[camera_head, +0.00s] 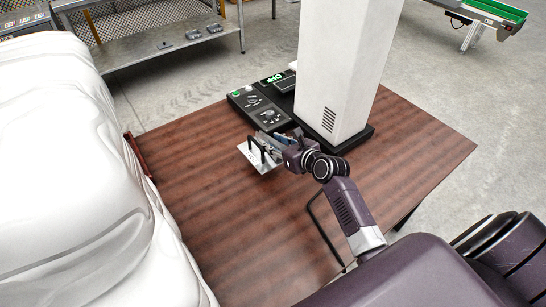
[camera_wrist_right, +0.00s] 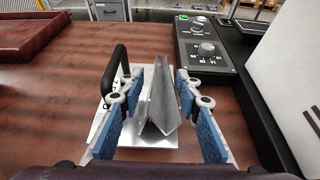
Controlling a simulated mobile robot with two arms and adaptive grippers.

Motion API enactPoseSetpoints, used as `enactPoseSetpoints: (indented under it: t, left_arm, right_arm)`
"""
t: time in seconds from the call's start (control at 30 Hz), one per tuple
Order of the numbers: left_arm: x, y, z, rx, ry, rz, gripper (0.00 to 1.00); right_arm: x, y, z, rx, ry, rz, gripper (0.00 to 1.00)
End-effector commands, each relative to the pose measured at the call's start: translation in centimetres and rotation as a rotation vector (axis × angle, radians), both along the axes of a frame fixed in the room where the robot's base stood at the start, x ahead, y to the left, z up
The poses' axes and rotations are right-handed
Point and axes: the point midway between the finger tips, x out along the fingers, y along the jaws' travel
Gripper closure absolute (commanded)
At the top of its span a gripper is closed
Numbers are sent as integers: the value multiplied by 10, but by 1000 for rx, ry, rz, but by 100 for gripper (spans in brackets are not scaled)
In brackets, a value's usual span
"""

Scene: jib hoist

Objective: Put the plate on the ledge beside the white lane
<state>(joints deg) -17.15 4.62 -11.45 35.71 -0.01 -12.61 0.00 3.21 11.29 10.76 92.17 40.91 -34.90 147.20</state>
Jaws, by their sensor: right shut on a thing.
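My right gripper (camera_head: 268,145) is shut on the plate, a bright metal sheet (camera_head: 255,158) with a black handle and an upright angled metal piece on it. In the right wrist view the gripper's blue-padded fingers (camera_wrist_right: 162,92) stand either side of the angled piece, and the plate (camera_wrist_right: 155,137) shows beneath. The black handle (camera_wrist_right: 120,65) is left of the fingers. I cannot tell whether the plate touches the brown table (camera_head: 230,220) or hangs just over it. I cannot make out a white lane or its ledge for certain. My left gripper is out of view.
A dark control panel (camera_head: 257,107) and a white column (camera_head: 345,60) stand behind and right of the gripper. A red-brown raised piece (camera_wrist_right: 35,35) sits at the far left in the wrist view. A large glossy white shape (camera_head: 70,170) fills the left. The table's front is mostly bare.

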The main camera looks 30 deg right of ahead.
Motion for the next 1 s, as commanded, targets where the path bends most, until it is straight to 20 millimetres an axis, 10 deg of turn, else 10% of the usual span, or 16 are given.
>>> enactPoseSetpoints:
  t: [0.5,0.93,0.97,1.0]
  left_arm:
    - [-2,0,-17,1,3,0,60]
    - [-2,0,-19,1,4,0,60]
    - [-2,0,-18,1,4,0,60]
    - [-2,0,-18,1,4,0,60]
  right_arm:
    - [1,-1,-58,-2,-5,-1,100]
    - [1,-1,-63,1,-6,-2,100]
    - [0,0,-66,1,-1,-1,67]
    - [0,0,-65,1,-1,-1,62]
